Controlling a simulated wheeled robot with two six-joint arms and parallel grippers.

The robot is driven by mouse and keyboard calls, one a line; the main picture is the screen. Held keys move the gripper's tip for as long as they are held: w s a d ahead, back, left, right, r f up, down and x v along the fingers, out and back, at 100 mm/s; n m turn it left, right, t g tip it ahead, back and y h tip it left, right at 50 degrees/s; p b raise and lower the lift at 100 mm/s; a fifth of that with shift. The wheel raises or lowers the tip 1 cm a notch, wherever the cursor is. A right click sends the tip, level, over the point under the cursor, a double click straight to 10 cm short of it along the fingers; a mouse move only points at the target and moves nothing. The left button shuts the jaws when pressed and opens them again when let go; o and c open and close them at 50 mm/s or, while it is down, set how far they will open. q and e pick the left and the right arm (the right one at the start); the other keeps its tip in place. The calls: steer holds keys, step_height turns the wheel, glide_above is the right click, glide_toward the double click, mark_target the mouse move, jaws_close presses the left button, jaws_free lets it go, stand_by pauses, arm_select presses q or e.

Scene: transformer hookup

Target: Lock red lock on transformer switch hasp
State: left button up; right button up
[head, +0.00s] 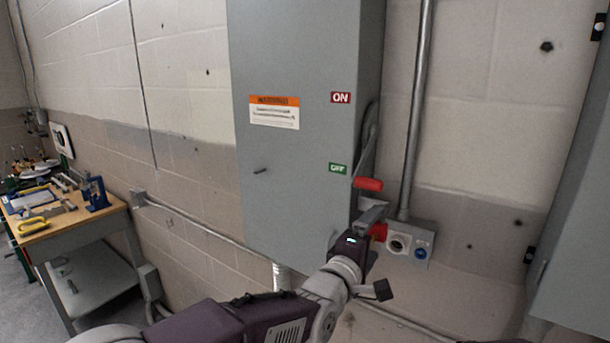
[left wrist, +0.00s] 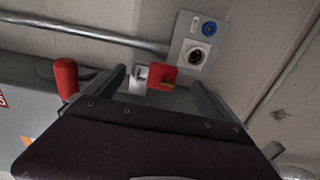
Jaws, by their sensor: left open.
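The grey transformer switch box (head: 290,190) is on the wall in the head view. Its lever has a red grip (head: 368,184), beside the green OFF label; the grip is also in the left wrist view (left wrist: 66,78). The red lock (head: 378,232) is just below the lever in the head view. In the left wrist view the red lock (left wrist: 163,74) sits against a silver metal piece (left wrist: 139,84), apparently the hasp. I cannot tell if the shackle is closed. My left gripper (left wrist: 157,77) is open, with lock and metal piece between its fingers. My right gripper is not seen.
A wall outlet box (head: 410,243) with a round socket and blue cap is close right of the lock, with a conduit (head: 415,120) rising from it. Another grey cabinet (head: 580,220) stands at the right. A workbench (head: 75,228) with tools is at the far left.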

arm_select(q)
steer(key=b+v, duration=0.2)
steer(key=v, duration=0.2)
steer(key=shift+s, duration=0.15)
steer(key=shift+s+a+r, duration=0.1)
steer(key=shift+s+a, duration=0.35)
steer(key=shift+s, duration=0.05)
